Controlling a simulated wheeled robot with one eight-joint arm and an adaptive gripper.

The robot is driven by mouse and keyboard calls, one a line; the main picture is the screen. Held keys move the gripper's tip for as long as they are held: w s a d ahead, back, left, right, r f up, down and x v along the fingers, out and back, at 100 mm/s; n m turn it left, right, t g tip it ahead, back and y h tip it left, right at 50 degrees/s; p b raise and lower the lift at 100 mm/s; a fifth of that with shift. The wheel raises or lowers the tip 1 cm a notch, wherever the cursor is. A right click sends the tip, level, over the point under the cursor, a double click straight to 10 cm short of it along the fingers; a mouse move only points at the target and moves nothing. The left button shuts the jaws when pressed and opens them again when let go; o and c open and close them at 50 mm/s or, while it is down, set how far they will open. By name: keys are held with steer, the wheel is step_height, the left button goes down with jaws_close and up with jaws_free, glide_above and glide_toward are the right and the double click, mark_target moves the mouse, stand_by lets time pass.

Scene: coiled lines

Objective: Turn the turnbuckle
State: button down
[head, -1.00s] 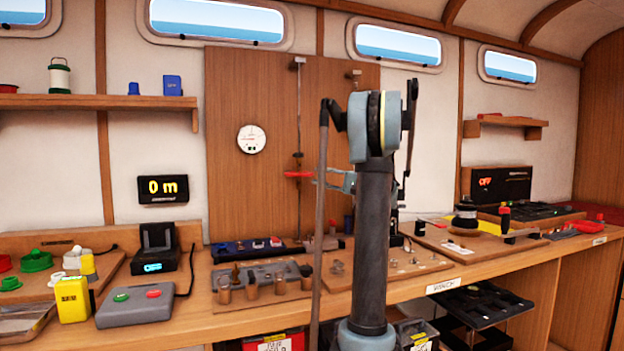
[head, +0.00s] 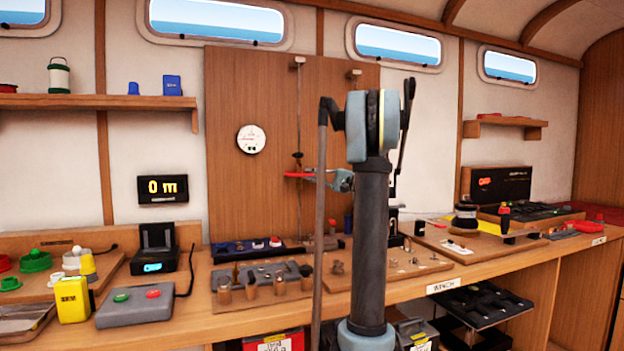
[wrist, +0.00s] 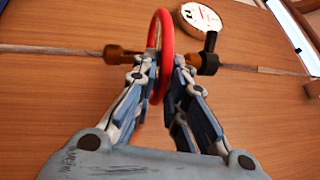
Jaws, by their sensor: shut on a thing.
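The turnbuckle has a red ring-shaped wheel, seen in the wrist view (wrist: 163,58) between brass-coloured end fittings (wrist: 122,55) on a thin line. In the head view the red wheel (head: 299,174) shows edge-on, on the upright line in front of the wooden panel. My gripper (wrist: 163,75) is shut on the red wheel, with one finger on each face of it. In the head view my gripper (head: 322,177) reaches the wheel from the right, partly hidden by my arm.
A round white dial (head: 251,139) is mounted on the wooden panel (head: 235,90) left of the line. Below, the bench holds a dark switch strip (head: 246,249) and a grey block with several cylinders (head: 262,275). The panel face around the wheel is mostly clear.

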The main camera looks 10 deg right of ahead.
mark_target(305, 175)
steer(key=shift+s+m+t, duration=0.15)
steer(key=shift+m+t, duration=0.15)
steer(key=m+t+h, duration=0.1)
steer(key=s+m+t+h, duration=0.1)
steer(key=t, duration=0.1)
steer(key=m+t, duration=0.1)
steer(key=t, duration=0.1)
steer(key=shift+s+a+h, duration=0.25)
steer(key=shift+a+h, duration=0.15)
steer(key=m+t+h, duration=0.1)
steer(key=t+h, duration=0.1)
steer(key=m+t+h, duration=0.1)
steer(key=shift+s+a+m, duration=0.3)
steer(key=shift+s+a, duration=0.1)
steer(key=m+t+h, duration=0.2)
steer(key=a+h, duration=0.1)
steer(key=h, duration=0.1)
steer(key=shift+s+m+t, duration=0.4)
steer(key=shift+s+a+m+t+h, duration=0.15)
steer(key=shift+m+t+h, duration=0.25)
steer(key=shift+h, duration=0.35)
steer(key=shift+w+a+m+t+h, duration=0.1)
steer(key=shift+a+m+t+h, duration=0.1)
steer(key=shift+m+h, duration=0.45)
steer(key=shift+s+a+m+t+h, duration=0.15)
steer(key=shift+m+t+h, duration=0.3)
steer(key=shift+h, duration=0.85)
steer(key=c, duration=1.7)
jaws_free()
steer(key=shift+o, duration=0.2)
